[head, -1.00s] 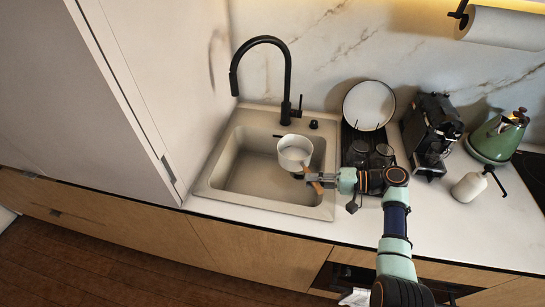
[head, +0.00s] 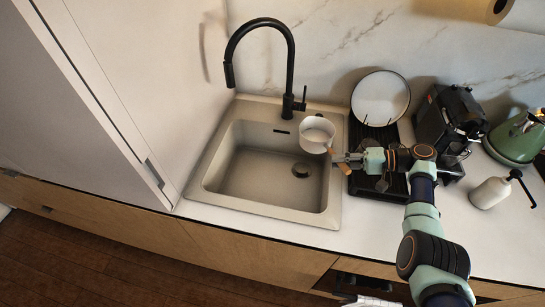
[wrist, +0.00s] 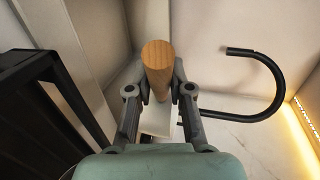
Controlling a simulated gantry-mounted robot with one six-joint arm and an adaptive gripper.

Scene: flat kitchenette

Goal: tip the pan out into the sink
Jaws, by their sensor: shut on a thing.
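The pan (head: 316,134) is small and pale, with a wooden handle (head: 341,161). In the head view it appears over the back right part of the sink (head: 240,172), near the rim. It looks somewhat tilted; I cannot make out any contents. My gripper (head: 338,158) is shut on the handle from the right. In the wrist view the round end of the handle (wrist: 157,60) sits between my two fingers (wrist: 158,88), and a pale part of the pan (wrist: 157,120) shows below it.
A black faucet (head: 288,65) arches at the back of the sink. To the right stand a black dish rack (head: 362,186) with a plate (head: 381,97), a coffee machine (head: 447,117), a green kettle (head: 517,138) and a white bottle (head: 490,193). A tall cabinet (head: 85,90) borders the left.

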